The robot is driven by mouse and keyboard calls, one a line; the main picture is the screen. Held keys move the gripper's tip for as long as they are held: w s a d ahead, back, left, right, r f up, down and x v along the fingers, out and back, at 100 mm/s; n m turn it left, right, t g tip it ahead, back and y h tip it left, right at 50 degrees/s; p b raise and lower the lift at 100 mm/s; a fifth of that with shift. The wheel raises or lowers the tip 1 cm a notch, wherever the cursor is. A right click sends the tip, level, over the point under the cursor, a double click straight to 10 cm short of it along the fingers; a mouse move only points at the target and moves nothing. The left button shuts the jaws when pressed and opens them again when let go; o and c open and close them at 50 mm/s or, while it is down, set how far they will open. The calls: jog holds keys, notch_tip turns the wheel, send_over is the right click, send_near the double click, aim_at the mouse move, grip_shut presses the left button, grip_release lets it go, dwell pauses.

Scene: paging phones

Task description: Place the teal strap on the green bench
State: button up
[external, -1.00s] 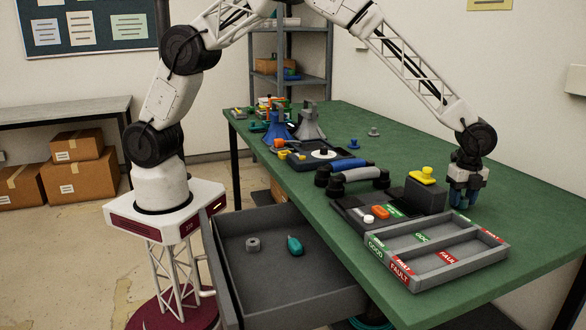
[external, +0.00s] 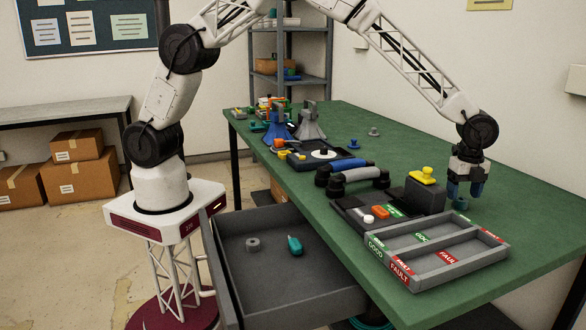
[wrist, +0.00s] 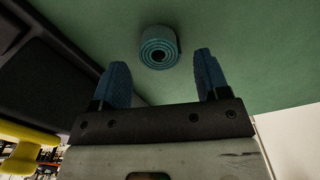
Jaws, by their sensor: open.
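The teal strap (external: 460,204) is a rolled coil resting on the green bench (external: 525,209), near the back right of the black device. In the wrist view the strap (wrist: 158,47) shows its spiral end, beyond the two blue fingertips and roughly between them, with a gap to each. My gripper (external: 465,191) is open and empty, pointing down just above the strap; it also shows in the wrist view (wrist: 160,78).
A grey sorting tray (external: 449,284) with GOOD and FAULT labels lies at the bench front. A black device with a yellow knob (external: 424,175) stands left of my gripper. An open drawer (external: 262,280) holds a grey ring and a teal tool. The bench to the right is clear.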

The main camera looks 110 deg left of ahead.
aim_at(462, 199)
notch_tip(462, 199, up, 10)
dwell(0.5)
dwell(0.7)
jog(key=s+d+r+n, duration=0.2)
jog(key=s+d+r, duration=0.2)
jog(key=s+r, duration=0.45)
jog(key=s+d+r+n+t, duration=0.1)
jog(key=s+d+r+n, duration=0.15)
jog(key=s+r, duration=0.6)
jog(key=s+d+r+n, duration=0.1)
jog(key=s+d+r, duration=0.3)
jog(key=s, duration=0.8)
jog(key=s+d+f+n, duration=0.1)
jog(key=s+d+n, duration=0.2)
jog(key=s, duration=1.5)
jog(key=s+d+f+n+t, duration=0.1)
jog(key=s+d+n, duration=0.2)
jog(key=s, duration=1.6)
jog(key=shift+f+t, duration=0.25)
jog(key=shift+t, duration=0.05)
